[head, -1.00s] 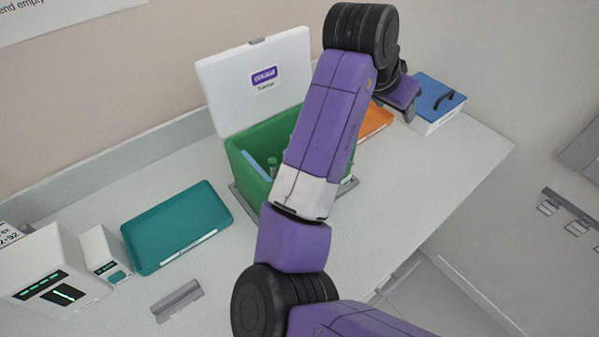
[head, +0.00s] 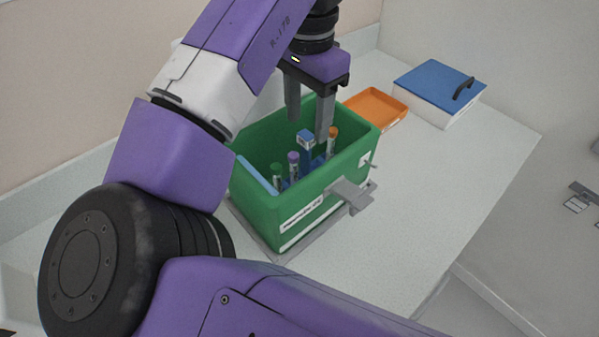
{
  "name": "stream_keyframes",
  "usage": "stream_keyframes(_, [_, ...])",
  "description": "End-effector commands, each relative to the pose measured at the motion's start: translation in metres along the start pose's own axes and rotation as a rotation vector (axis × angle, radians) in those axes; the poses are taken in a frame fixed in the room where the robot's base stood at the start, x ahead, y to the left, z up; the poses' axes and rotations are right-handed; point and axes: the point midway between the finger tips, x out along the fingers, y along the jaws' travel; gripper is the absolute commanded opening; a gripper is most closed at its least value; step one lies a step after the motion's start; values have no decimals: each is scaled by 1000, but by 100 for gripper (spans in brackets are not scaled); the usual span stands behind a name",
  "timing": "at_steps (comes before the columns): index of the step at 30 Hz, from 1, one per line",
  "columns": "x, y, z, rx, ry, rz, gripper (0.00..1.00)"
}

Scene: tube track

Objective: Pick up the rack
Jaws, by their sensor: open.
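The rack (head: 305,142) is blue and stands inside the green box (head: 310,205); its upright blue part shows between several tubes with green, purple and orange caps. The lower part of the rack is hidden by the box wall. My gripper (head: 308,130) points down over the box. Its two grey fingers are apart, one toward the back left and one close to the upright blue part. It holds nothing. I cannot tell whether the right finger touches the rack.
The green box stands on a grey plate with a grey latch (head: 350,195) at its right side. Behind it lies an orange tray (head: 375,108). A white box with a blue lid and black handle (head: 438,92) stands at the back right. The counter at the right (head: 420,200) is clear.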

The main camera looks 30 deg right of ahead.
Motion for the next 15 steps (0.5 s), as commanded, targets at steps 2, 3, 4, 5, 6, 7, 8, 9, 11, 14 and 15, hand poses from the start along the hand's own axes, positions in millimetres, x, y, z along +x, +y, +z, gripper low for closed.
stream_keyframes(2, [5,0,2,0,-6,3,53])
stream_keyframes(3, [9,0,2,0,-6,4,53])
stream_keyframes(4, [12,1,2,0,-6,4,53])
stream_keyframes(5, [15,1,2,0,-5,4,53])
stream_keyframes(6, [20,1,2,0,-5,4,53])
stream_keyframes(7, [22,1,2,0,-5,4,53])
stream_keyframes(8, [24,1,2,0,-5,4,53])
stream_keyframes(9, [27,1,2,0,-5,3,53])
stream_keyframes(11, [30,1,2,0,-4,3,53])
stream_keyframes(14, [41,1,2,0,-3,4,53])
stream_keyframes(15, [46,1,3,-2,-4,4,53])
